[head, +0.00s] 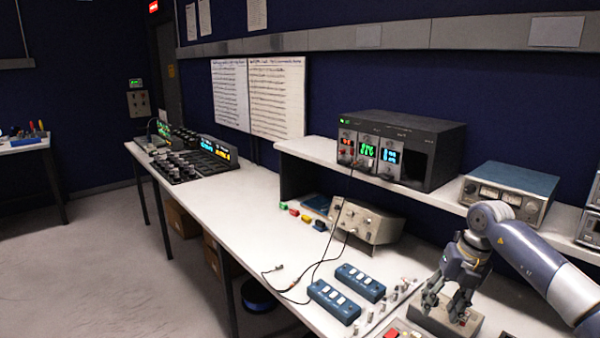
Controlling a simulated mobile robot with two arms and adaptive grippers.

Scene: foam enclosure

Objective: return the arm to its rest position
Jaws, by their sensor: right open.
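My right arm comes in from the right edge. Its gripper (450,302) points down, open, above or beside a small grey-beige box (432,319) on the bench near the bottom right. I cannot tell whether the fingers touch the box. My left gripper is not in view.
A long white bench (240,230) carries two blue switch boxes (333,300), a beige instrument (366,220) and cables. A raised shelf (308,150) holds a black rack unit (410,140) and a blue-topped meter (510,188). The bench's middle left is clear.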

